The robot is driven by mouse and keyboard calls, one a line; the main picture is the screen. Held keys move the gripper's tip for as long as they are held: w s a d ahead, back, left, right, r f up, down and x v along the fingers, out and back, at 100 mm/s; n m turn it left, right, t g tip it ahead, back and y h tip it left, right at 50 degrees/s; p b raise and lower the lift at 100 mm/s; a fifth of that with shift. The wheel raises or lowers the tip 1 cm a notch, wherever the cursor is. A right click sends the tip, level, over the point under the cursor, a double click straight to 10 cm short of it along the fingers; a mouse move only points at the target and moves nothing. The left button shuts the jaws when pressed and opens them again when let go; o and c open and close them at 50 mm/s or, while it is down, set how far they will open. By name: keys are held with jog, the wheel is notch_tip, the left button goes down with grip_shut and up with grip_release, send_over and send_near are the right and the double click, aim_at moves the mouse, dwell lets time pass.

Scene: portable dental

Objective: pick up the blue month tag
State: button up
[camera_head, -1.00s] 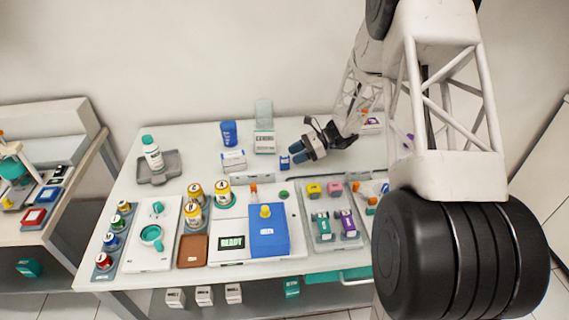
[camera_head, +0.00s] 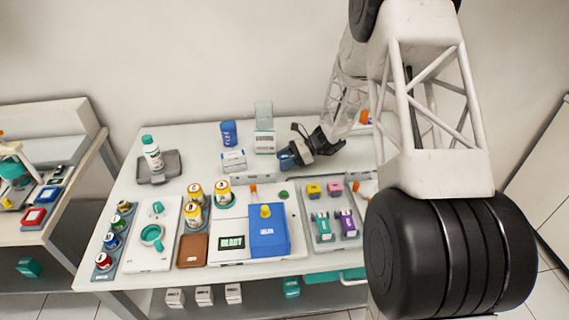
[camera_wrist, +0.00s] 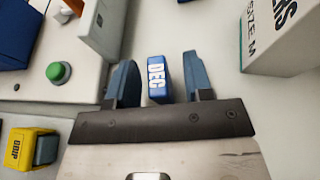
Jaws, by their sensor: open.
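The blue month tag (camera_wrist: 158,77) is a small upright block with a white "DEC" label. In the wrist view it stands between the two blue fingers of my gripper (camera_wrist: 158,62), with a visible gap on each side. The fingers are open. In the head view my gripper (camera_head: 290,156) is low over the back middle of the white table, and it covers most or all of the tag there.
A white box (camera_head: 265,142) and a blue-and-white box (camera_head: 233,160) stand behind and left of the gripper. A white device with a green button (camera_head: 283,194) lies in front. Yellow and pink tags (camera_head: 334,188) sit on a tray at the right.

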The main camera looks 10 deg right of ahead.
aim_at(285, 156)
grip_shut()
jog(key=shift+r, duration=0.15)
jog(key=shift+r, duration=4.9)
